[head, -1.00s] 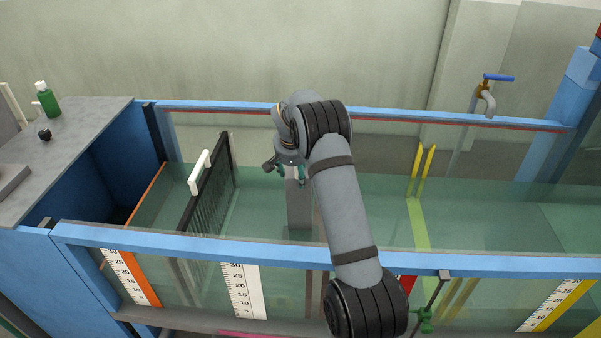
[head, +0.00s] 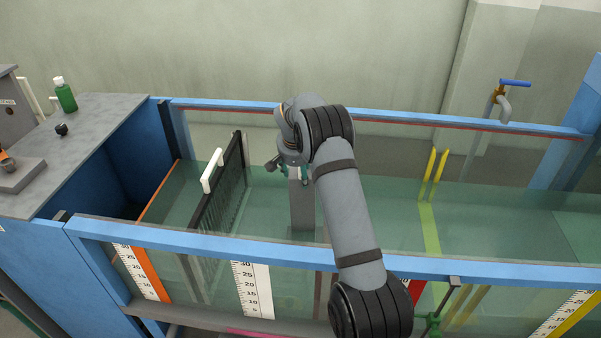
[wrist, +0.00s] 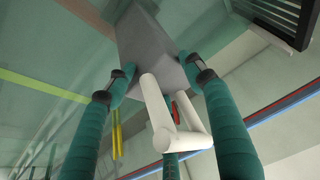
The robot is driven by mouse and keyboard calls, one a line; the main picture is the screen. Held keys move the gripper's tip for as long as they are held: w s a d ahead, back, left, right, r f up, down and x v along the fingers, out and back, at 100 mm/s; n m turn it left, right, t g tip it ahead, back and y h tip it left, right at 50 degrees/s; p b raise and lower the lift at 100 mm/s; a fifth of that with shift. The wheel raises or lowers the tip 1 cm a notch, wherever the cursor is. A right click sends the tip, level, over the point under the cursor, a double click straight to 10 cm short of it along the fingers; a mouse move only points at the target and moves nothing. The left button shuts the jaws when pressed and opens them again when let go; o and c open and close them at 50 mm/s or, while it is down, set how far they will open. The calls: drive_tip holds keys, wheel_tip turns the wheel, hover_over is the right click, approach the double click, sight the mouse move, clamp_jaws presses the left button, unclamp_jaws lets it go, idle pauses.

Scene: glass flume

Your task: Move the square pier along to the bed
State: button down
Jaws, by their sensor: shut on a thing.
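The square pier (head: 303,205) is a grey upright block in the flume's green water, between the black slatted screen and my arm. My gripper (head: 294,173) is above it, its green fingers shut on the pier's top. In the wrist view, the grey pier (wrist: 150,45) and its white handle (wrist: 162,118) lie between the teal fingers of the gripper (wrist: 158,82). The flume bed (head: 385,215) shows through the water. I cannot tell whether the pier's foot touches it. My arm hides part of the bed right of the pier.
The black screen (head: 222,185) with a white handle stands left of the pier. Blue rails (head: 210,243) run along the flume's front and back. A yellow-green stripe (head: 428,225) crosses the bed to the right, with yellow bars (head: 435,172) at the back.

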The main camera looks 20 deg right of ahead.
drive_tip(key=w+a+p, duration=0.3)
drive_tip(key=w+a, duration=0.1)
drive_tip(key=a, duration=0.5)
drive_tip(key=shift+w+a+r, duration=0.2)
drive_tip(key=shift+w+a, duration=0.05)
drive_tip(key=shift+a, duration=0.05)
idle(0.9)
drive_tip(key=shift+a, duration=0.15)
idle(0.4)
drive_tip(key=shift+f+b, duration=0.4)
drive_tip(key=shift+s+f, duration=0.15)
drive_tip(key=shift+s, duration=0.05)
idle(0.6)
drive_tip(key=c, duration=0.7)
unclamp_jaws()
drive_tip(key=shift+f, duration=0.1)
drive_tip(key=shift+o, duration=0.2)
